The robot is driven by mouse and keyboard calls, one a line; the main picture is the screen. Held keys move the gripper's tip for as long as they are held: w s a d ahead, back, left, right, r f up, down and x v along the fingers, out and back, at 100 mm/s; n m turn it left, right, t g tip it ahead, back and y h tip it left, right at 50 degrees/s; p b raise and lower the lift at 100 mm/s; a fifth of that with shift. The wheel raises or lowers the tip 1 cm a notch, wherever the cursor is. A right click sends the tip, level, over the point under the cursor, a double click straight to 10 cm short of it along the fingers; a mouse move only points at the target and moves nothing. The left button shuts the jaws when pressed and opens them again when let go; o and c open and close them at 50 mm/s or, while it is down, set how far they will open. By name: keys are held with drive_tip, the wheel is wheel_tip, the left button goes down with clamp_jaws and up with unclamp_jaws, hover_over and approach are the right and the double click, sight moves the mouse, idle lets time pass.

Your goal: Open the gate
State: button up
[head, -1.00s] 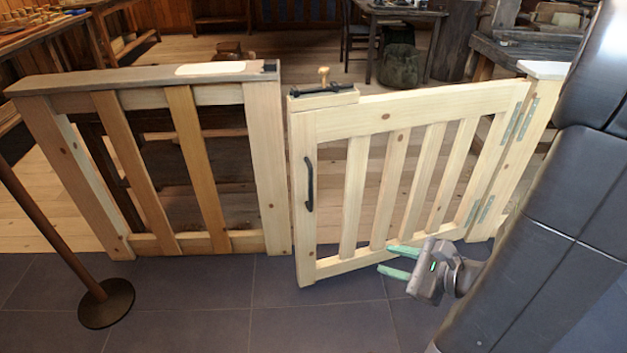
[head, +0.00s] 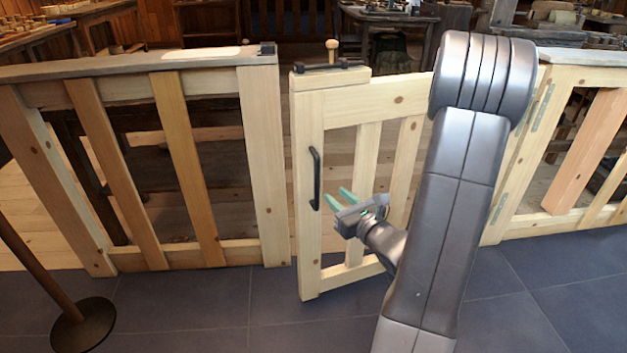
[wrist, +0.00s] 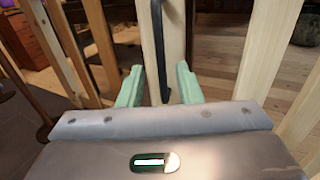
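The pale wooden gate (head: 308,235) stands slightly ajar, its left edge nearer to me than the fence post beside it. A black vertical handle (head: 315,178) is on its left upright. A bolt with a wooden knob (head: 332,50) sits on top of the gate's left end. My gripper (head: 337,200) is open and empty, just right of the handle's lower part in the head view. In the wrist view the handle (wrist: 162,50) appears between the two green fingers (wrist: 158,86), not gripped. My arm hides the gate's right part.
Fixed fence (head: 262,170) stands left of the gate, and more fence (head: 590,150) lies to the right. Hinges (head: 543,108) are at the gate's right side. A post on a round base (head: 82,325) stands at front left. The tiled floor before the gate is mostly clear.

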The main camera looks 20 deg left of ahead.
drive_tip(key=b+x, duration=0.1)
drive_tip(key=x, duration=0.9)
drive_tip(key=shift+a, duration=0.1)
clamp_jaws()
